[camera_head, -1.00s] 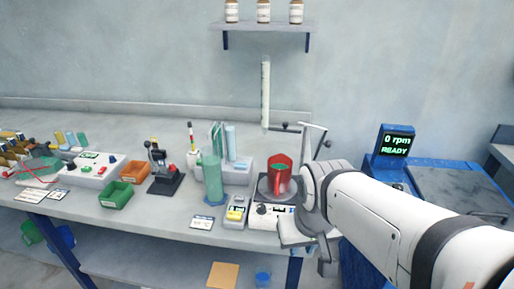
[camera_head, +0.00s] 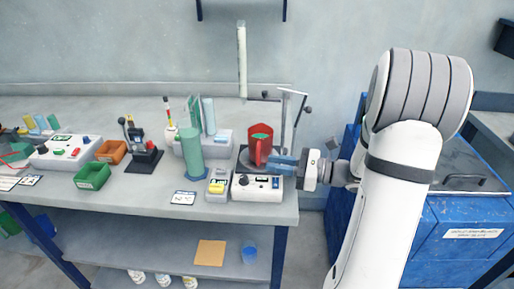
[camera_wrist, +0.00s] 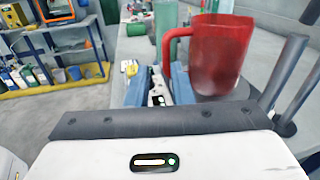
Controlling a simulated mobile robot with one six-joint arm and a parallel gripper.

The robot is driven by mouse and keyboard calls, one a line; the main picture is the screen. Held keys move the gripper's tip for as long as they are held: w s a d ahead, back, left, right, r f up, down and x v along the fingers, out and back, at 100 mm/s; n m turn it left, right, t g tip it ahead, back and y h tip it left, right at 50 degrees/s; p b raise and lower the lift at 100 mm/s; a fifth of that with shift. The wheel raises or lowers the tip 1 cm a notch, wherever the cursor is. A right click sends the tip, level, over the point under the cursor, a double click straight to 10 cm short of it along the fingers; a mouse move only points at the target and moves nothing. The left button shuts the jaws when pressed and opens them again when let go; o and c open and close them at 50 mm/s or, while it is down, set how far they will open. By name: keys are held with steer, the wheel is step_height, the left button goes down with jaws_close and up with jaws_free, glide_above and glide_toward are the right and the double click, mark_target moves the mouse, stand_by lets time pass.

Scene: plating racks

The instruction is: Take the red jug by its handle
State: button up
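The red jug (camera_head: 260,149) stands upright on the round plate of a grey hotplate stirrer (camera_head: 238,189), at the right end of the bench. In the wrist view the red jug (camera_wrist: 222,58) is close at the right, with its handle (camera_wrist: 169,48) on its left side. My gripper (camera_head: 273,164) comes in from the right, its blue fingertips low beside the jug. In the wrist view my gripper (camera_wrist: 157,76) is open, with a clear gap between its fingers. The handle is just ahead of the fingertips; I cannot tell whether it lies between them.
A metal stand (camera_head: 291,120) with rods rises right behind the jug. A green cylinder (camera_head: 192,153) and a small yellow-topped device (camera_head: 216,187) stand left of the stirrer. A blue cabinet (camera_head: 468,225) is to the right of the bench.

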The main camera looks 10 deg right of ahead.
steer(key=shift+w+d+m+t, duration=0.2)
steer(key=shift+w+m+t, duration=0.1)
steer(key=shift+w, duration=0.05)
steer(key=x, duration=0.7)
steer(key=shift+w+a+r+p, duration=0.1)
steer(key=shift+w+a+p, duration=0.1)
steer(key=shift+p, duration=0.2)
steer(key=shift+c, duration=0.4)
jaws_close()
